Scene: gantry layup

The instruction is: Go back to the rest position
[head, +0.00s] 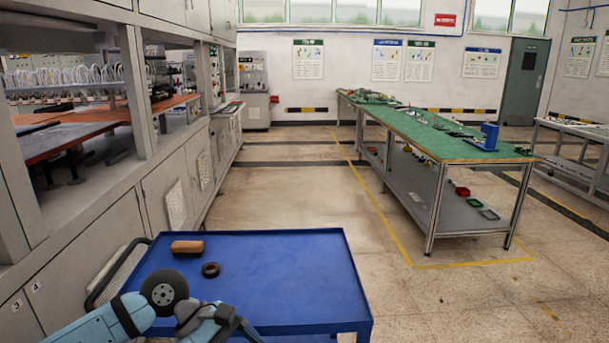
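My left arm comes in at the lower left, over the near left corner of a blue cart (280,285). The dark end of my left gripper (238,326) is at the bottom edge of the view, over the cart's near side. I cannot tell whether it is open or shut, and I see nothing held in it. My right arm and gripper are not in view. On the cart top lie a brown block (187,247) and a small dark ring (211,269), both apart from the gripper.
A long green-topped workbench (440,140) stands to the right, with small parts and a blue fixture (490,135) on it. Grey cabinets (90,245) line the left. The floor (290,195) between them is clear. A grey door (525,80) is at the back right.

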